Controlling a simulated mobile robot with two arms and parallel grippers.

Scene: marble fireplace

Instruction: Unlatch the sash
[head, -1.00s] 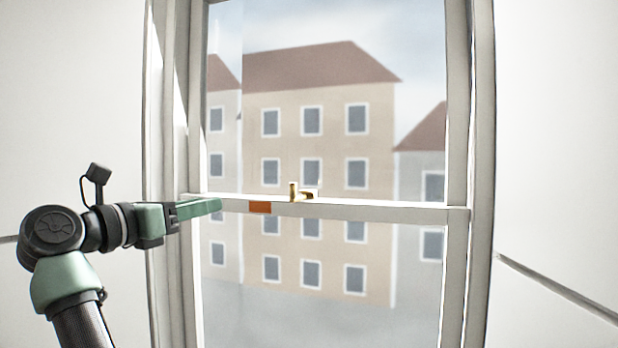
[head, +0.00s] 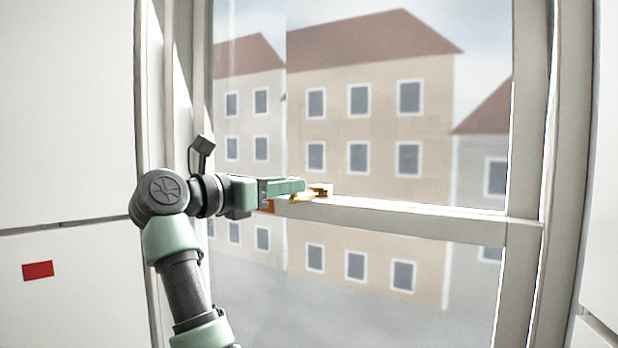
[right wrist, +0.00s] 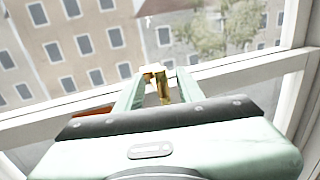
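The sash window's meeting rail (head: 420,219) crosses the view, with a brass latch (head: 322,190) on top of it. My right gripper (head: 304,189) is at the latch, its green fingers pointing right along the rail. In the right wrist view the latch (right wrist: 153,71) stands at the fingertips, between the two spread fingers of my right gripper (right wrist: 156,80). Gaps show beside the latch, so the gripper looks open around it. In the head view the fingers hide part of the latch, and I cannot tell which way its lever points. My left gripper is not in view.
An orange-red patch (head: 267,206) on the rail is partly behind my gripper. The white window frame (head: 528,150) stands to the right, and a white wall (head: 65,120) with a red rectangle (head: 38,270) to the left. Buildings show beyond the glass.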

